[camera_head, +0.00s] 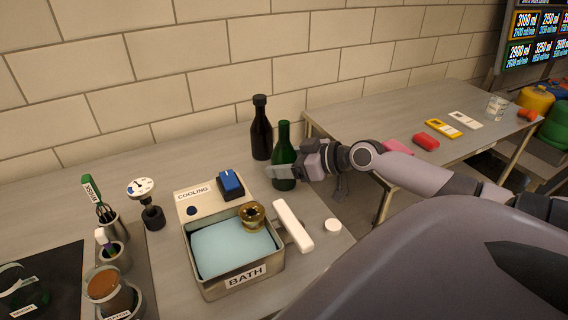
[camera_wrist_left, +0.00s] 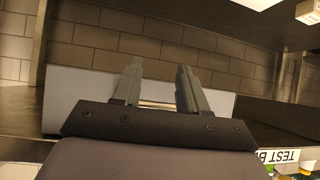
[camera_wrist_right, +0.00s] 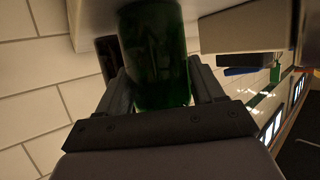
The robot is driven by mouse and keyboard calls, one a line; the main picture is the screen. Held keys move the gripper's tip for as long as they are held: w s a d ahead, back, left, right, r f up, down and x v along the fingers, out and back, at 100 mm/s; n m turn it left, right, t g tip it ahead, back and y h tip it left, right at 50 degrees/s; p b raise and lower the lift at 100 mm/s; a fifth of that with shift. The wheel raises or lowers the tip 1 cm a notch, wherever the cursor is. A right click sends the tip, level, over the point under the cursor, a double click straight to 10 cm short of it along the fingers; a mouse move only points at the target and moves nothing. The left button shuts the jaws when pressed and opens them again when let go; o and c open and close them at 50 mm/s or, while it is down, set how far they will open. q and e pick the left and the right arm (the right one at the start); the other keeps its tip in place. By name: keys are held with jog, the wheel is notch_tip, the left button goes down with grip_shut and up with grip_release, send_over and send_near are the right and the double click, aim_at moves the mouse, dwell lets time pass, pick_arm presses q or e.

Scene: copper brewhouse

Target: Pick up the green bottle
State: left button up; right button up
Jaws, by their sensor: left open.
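The green bottle (camera_head: 284,160) stands upright on the left table, just right of a dark bottle. In the head view my right gripper (camera_head: 283,172) reaches in from the right at the green bottle's lower body. In the right wrist view the green bottle (camera_wrist_right: 155,55) fills the space between the two fingers of my right gripper (camera_wrist_right: 162,85). The fingers lie close along both sides of the glass; whether they press on it I cannot tell. My left gripper (camera_wrist_left: 158,88) is open and empty in the left wrist view, away from the bottle.
The dark bottle (camera_head: 261,130) stands close behind on the left. A bath basin (camera_head: 234,283), a white bar-shaped object (camera_head: 293,226) and a small white round piece (camera_head: 333,225) lie in front. A second table (camera_head: 400,110) stands at right, beyond a gap.

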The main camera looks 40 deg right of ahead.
jog(key=shift+r, duration=0.1)
jog(key=c, duration=0.8)
